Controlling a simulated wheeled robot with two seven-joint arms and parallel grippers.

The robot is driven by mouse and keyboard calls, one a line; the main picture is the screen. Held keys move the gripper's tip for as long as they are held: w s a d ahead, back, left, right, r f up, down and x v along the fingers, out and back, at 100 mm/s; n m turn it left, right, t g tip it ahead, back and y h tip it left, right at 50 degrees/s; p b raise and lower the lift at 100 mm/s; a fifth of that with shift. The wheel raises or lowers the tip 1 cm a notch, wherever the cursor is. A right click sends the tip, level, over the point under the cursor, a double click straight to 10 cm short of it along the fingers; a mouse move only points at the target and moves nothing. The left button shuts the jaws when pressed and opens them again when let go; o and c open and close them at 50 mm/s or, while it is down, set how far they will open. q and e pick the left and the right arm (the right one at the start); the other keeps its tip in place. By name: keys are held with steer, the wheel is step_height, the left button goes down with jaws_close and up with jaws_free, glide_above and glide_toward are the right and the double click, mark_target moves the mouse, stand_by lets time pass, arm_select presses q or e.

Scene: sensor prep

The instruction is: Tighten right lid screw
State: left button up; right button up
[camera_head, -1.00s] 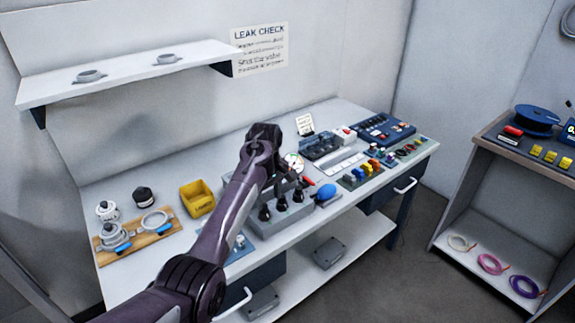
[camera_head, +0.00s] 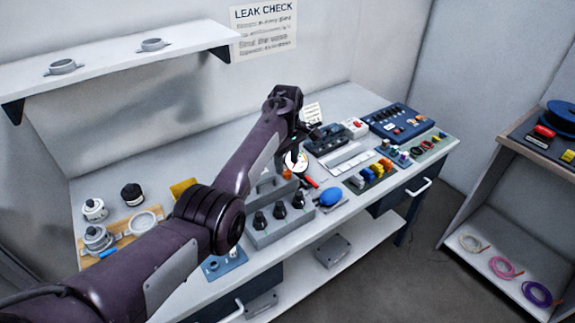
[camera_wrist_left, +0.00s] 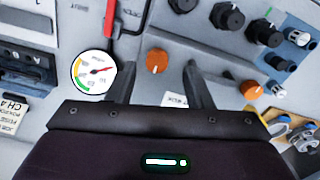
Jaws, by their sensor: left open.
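My left gripper (camera_wrist_left: 160,66) is open and empty, over the grey valve box (camera_head: 285,228). In the left wrist view one orange knob (camera_wrist_left: 157,61) shows between its fingers; contact cannot be told. A second orange knob (camera_wrist_left: 250,89) is to the right. In the head view the wrist hides much of the box's rear. At the bench's left, a wooden board (camera_head: 124,242) bears a round grey housing (camera_head: 97,238) and a pale ring (camera_head: 143,222); my forearm partly covers it. No lid screw can be made out. My right gripper is not in view.
Beside the gripper are a round gauge (camera_wrist_left: 93,72) and a red handle (camera_wrist_left: 114,22). Several black knobs (camera_wrist_left: 228,17) line the box. A blue bulb (camera_head: 330,196) lies to its right, a yellow bin (camera_head: 182,188) to its left.

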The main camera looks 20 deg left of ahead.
mark_target(287, 172)
arm_select(q)
steer(key=f, duration=0.2)
steer(key=shift+w+f, duration=0.2)
steer(key=shift+f, duration=0.5)
steer(key=c, duration=1)
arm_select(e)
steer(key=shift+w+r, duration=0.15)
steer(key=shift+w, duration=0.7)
